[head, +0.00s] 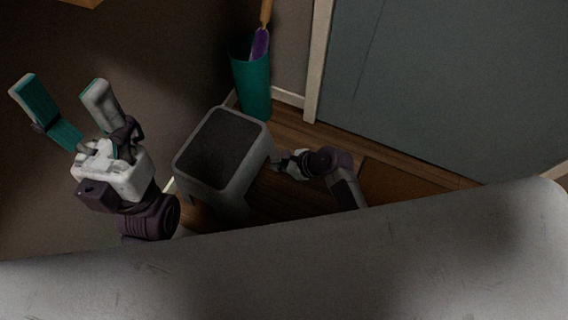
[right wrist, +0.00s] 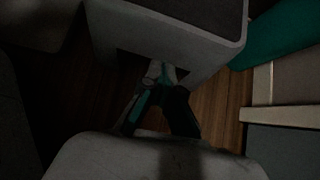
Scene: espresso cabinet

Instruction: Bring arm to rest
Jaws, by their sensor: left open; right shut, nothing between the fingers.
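My left gripper (head: 62,92) is raised at the left of the head view, its two teal-lined fingers spread wide with nothing between them. My right gripper (head: 277,161) is low beside the grey stool, small and dim in the head view. In the right wrist view its fingers (right wrist: 158,72) are together and empty, pointing at the stool's side. I cannot tell whether they touch the stool.
A grey stool (head: 191,182) with a dark top (head: 222,142) stands on the wooden floor. A teal bin (head: 252,85) holding an umbrella-like item (head: 261,42) is behind it by the wall. A blue-grey door (head: 450,90) is at right. A pale grey surface (head: 300,275) fills the front.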

